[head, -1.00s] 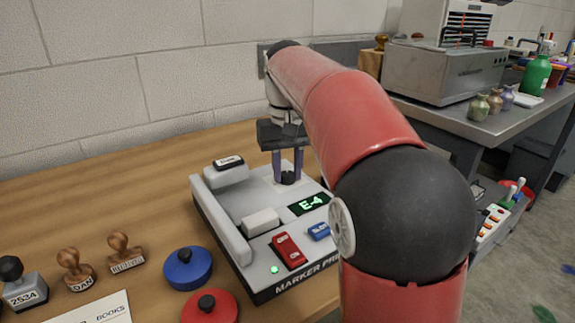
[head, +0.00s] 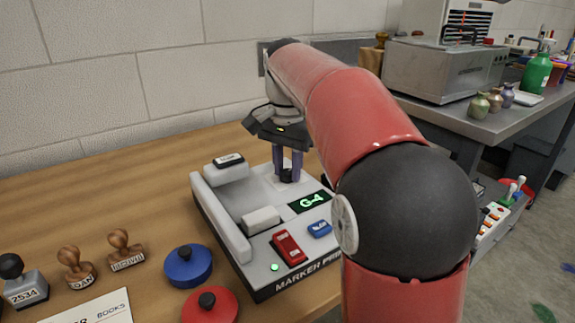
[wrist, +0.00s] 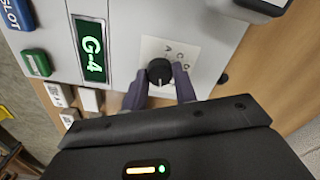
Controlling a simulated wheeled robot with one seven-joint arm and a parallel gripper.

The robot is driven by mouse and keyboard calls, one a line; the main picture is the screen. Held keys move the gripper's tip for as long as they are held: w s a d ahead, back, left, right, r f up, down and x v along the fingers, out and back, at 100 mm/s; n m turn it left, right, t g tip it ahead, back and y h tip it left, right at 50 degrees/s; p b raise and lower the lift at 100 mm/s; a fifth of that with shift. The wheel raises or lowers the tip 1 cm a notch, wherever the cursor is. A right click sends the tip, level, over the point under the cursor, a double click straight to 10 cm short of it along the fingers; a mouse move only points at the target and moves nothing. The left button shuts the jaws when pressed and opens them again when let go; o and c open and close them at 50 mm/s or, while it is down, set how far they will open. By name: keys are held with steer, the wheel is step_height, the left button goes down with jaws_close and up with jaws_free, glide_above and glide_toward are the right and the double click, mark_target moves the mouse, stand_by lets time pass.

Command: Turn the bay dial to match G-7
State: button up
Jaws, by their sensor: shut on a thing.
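The marker printer (head: 240,237) is a pale grey machine on the wooden bench. Its green display (head: 310,201) reads G-4, and the display in the wrist view (wrist: 91,48) reads the same. The black bay dial (wrist: 159,71) sits on a white plate with small letters around it. My gripper (head: 288,172) points down over the back of the printer. In the wrist view its fingers (wrist: 160,84) are shut on the dial, one on each side. The fingers partly hide the dial in the head view.
A red switch (head: 288,247) and a blue SLOT button (head: 319,229) are on the printer's front. Blue (head: 187,267) and red (head: 209,306) lidded pads, several stamps (head: 75,267) and a paper (head: 95,309) lie to the left. A grey wall stands behind.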

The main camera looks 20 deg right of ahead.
mark_target(288, 172)
steer(key=shift+m, duration=0.5)
steer(key=o, duration=1)
steer(key=shift+c, duration=0.2)
steer(key=shift+r, duration=3.9)
steer(key=shift+s, duration=0.1)
